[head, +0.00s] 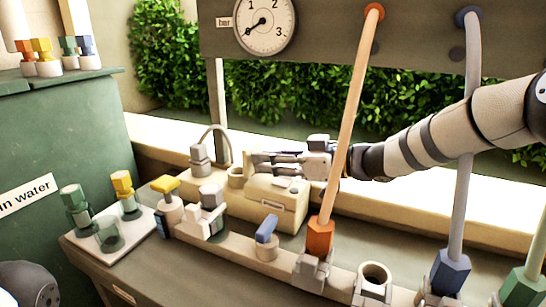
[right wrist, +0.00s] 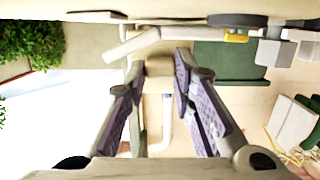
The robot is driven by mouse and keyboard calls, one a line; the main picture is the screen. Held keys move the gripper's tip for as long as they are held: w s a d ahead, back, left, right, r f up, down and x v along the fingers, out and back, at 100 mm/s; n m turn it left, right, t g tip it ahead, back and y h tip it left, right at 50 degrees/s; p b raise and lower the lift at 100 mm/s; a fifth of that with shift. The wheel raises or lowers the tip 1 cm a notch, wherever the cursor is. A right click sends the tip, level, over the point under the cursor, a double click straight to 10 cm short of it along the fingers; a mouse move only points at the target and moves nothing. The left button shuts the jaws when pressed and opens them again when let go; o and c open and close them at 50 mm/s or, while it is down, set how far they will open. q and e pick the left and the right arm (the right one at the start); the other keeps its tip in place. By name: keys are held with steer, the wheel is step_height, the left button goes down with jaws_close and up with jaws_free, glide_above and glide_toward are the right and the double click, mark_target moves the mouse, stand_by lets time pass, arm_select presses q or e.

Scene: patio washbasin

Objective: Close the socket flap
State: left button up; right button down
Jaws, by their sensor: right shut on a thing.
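A cream box (head: 276,207) with a small label on its front stands on the ledge in the middle of the head view. It looks like the socket housing, but I cannot make out a separate flap edge. My right gripper (head: 254,162) reaches in from the right, just above the box's top. In the right wrist view its two fingers (right wrist: 159,62) are either side of a small cream part (right wrist: 159,68) at the tips. I cannot tell whether this part is the flap. My left gripper is not in view.
An orange hose (head: 352,115) with an orange connector (head: 320,236) hangs close in front of my right wrist. A grey-blue hose (head: 463,200) hangs farther right. Yellow-handled (head: 165,184) and blue-handled (head: 267,228) taps stand nearby. A pressure gauge (head: 264,22) is above.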

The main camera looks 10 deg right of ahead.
steer(key=shift+w+a+r+g+h+p, duration=0.25)
steer(key=shift+a+r+g+h+p, duration=0.35)
steer(key=shift+h, duration=0.4)
steer(key=shift+w+a+r+g+h, duration=0.1)
steer(key=shift+w+a+g+h, duration=0.1)
steer(key=shift+g+h, duration=0.25)
steer(key=shift+w+a+g+h, duration=0.15)
steer(key=shift+g+h, duration=0.2)
steer(key=shift+h, duration=0.2)
steer(key=c, duration=1.4)
jaws_free()
steer(key=shift+o, duration=0.2)
steer(key=shift+r, duration=0.1)
steer(key=v, duration=0.5)
steer(key=shift+s+d+r, duration=0.1)
steer(key=shift+d+r, duration=0.05)
steer(key=shift+d, duration=0.15)
steer(key=s+d, duration=0.6)
steer(key=d, duration=0.3)
steer(key=shift+s+d, duration=0.2)
